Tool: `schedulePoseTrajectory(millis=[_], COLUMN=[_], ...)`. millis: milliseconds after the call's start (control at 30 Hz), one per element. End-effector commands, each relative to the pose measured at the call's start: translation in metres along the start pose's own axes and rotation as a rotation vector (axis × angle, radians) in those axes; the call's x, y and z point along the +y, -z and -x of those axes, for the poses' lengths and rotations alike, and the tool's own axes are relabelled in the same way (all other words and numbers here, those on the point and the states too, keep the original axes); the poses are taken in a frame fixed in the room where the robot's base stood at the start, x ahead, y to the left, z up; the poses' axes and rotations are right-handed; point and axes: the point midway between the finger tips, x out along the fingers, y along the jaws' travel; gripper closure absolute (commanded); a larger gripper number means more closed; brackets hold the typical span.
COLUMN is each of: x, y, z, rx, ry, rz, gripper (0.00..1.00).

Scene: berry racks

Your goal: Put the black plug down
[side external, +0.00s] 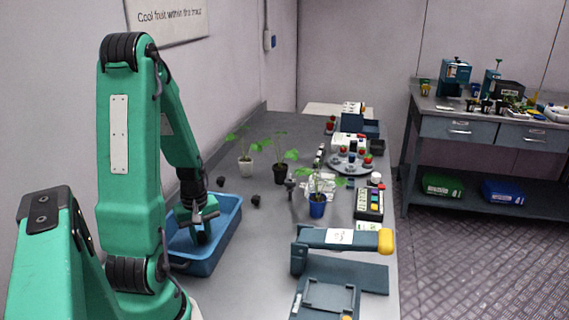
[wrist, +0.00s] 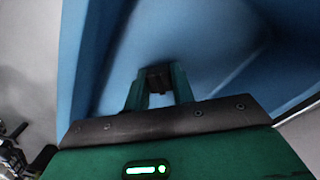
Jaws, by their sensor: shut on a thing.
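My gripper (wrist: 158,88) is shut on the black plug (wrist: 158,76), a small dark piece between the two green fingertips in the wrist view. In the side view my gripper (side external: 203,232) reaches down inside the blue tray (side external: 232,225). The tray's blue inside (wrist: 215,40) fills most of the wrist view around the fingers. The plug is mostly hidden by the fingers, and I cannot tell whether it touches the tray floor.
Small black pieces (side external: 256,201) lie on the grey bench right of the tray. Potted plants in white (side external: 246,168), black (side external: 281,173) and blue (side external: 317,208) pots stand farther right. A dark blue device with a yellow end (side external: 340,238) is at the front right.

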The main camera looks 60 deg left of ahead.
Motion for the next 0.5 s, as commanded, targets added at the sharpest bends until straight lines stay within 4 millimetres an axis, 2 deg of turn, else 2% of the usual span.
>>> schedulePoseTrajectory(millis=[167,200,267,500], x=[-0.0001,0.0000,0.0000,0.0001], y=[-0.0001,0.0000,0.0000,0.0001], z=[-0.0035,-0.0030,-0.0029,-0.0028], rx=[-0.001,0.000,0.000,0.000], ry=[0.001,0.000,0.000,0.000], rz=[0.000,0.000,0.000,0.000], gripper=[0.96,0.68,0.56,0.54])
